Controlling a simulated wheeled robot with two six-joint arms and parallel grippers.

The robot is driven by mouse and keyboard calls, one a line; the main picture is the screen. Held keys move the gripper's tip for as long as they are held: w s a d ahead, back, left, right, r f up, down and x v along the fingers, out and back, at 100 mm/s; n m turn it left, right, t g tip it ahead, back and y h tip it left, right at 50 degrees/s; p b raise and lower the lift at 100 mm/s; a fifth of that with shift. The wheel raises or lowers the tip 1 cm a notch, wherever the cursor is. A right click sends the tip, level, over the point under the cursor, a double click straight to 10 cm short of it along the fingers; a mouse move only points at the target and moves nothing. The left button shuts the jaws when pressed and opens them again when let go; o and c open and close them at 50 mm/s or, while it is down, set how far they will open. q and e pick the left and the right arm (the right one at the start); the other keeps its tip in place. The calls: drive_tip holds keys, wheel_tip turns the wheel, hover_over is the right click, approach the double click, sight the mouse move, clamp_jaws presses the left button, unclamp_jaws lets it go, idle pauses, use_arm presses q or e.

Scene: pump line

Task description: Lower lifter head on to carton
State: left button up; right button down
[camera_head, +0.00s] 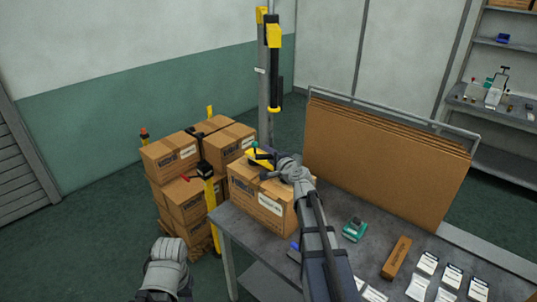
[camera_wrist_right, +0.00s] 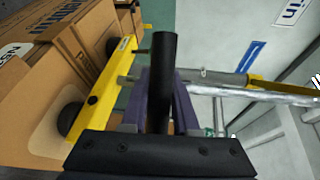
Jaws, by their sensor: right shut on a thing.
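A cardboard carton (camera_head: 262,205) with a white label stands on the near left end of the grey table (camera_head: 243,238). The yellow lifter head (camera_head: 259,158) is over its top. In the right wrist view the lifter head (camera_wrist_right: 97,97) is a yellow bar with black suction cups (camera_wrist_right: 70,118) close against the carton (camera_wrist_right: 30,95); I cannot tell whether they press on it. My right gripper (camera_head: 283,167) is shut on the lifter's black handle (camera_wrist_right: 163,75). My left gripper (camera_head: 167,262) hangs left of the table, away from the carton; its fingers are unclear.
Several cartons (camera_head: 170,153) are stacked on the floor left of the table. The lifter's column (camera_head: 264,95) stands behind. Flat cardboard sheets (camera_head: 385,165) stand in a rack at right. A green device (camera_head: 355,229), a small brown box (camera_head: 397,257) and white cards (camera_head: 428,263) lie on the table.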

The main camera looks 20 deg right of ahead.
drive_tip(key=shift+s+f, duration=0.1)
drive_tip(key=shift+f, duration=0.05)
drive_tip(key=c, duration=0.7)
unclamp_jaws()
drive_tip(key=s, duration=0.2)
drive_tip(key=s+r+p, duration=0.1)
drive_tip(key=s, duration=0.4)
drive_tip(key=shift+s+d+r+p, duration=0.2)
drive_tip(key=shift+s+d+p, duration=0.05)
drive_tip(key=shift+s+p, duration=0.05)
